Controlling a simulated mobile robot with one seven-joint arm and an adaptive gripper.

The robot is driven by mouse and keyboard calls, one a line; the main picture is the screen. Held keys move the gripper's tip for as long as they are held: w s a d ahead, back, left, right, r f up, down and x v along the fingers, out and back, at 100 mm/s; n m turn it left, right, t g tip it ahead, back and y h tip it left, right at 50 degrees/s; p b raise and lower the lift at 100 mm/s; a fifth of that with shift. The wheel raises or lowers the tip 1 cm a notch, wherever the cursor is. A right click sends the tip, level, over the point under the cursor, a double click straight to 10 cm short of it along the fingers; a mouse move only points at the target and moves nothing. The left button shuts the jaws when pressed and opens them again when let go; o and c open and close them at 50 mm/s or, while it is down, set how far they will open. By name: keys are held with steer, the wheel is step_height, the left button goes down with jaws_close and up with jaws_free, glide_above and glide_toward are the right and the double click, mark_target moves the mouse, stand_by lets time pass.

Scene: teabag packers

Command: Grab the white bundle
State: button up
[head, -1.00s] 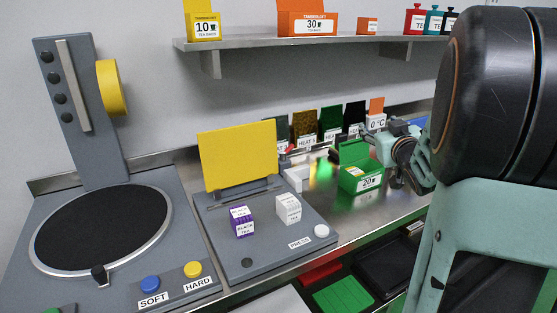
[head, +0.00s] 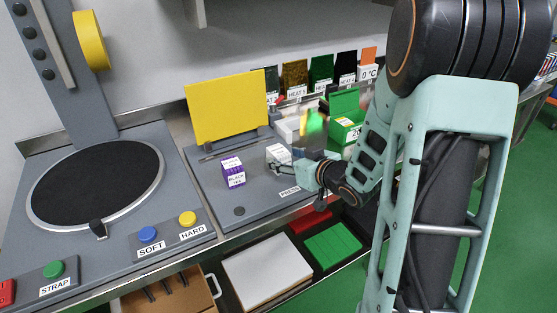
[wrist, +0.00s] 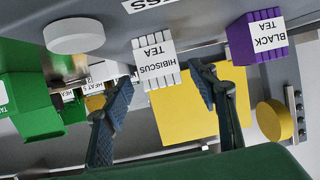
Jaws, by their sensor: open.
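The white bundle (head: 278,153), labelled HIBISCUS TEA in the wrist view (wrist: 155,62), stands on the grey press plate. My gripper (head: 288,170) is at its near right side in the head view and partly covers it. In the wrist view my gripper (wrist: 163,84) is open, with its fingertips apart, one toward each side of the white bundle. I cannot tell whether either finger touches it. A purple and white BLACK TEA bundle (head: 232,172) stands to its left; it also shows in the wrist view (wrist: 257,37).
The press plate (head: 215,205) has an upright yellow panel (head: 225,105) behind the bundles. A round white button (wrist: 74,36) is beside the white bundle. A green box (head: 345,125) stands further right. The turntable (head: 95,190) is at the left.

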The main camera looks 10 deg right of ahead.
steer(key=x, duration=0.4)
steer(key=shift+a+f, duration=0.1)
steer(key=shift+f, duration=0.15)
steer(key=shift+c, duration=0.6)
steer(key=c, duration=1)
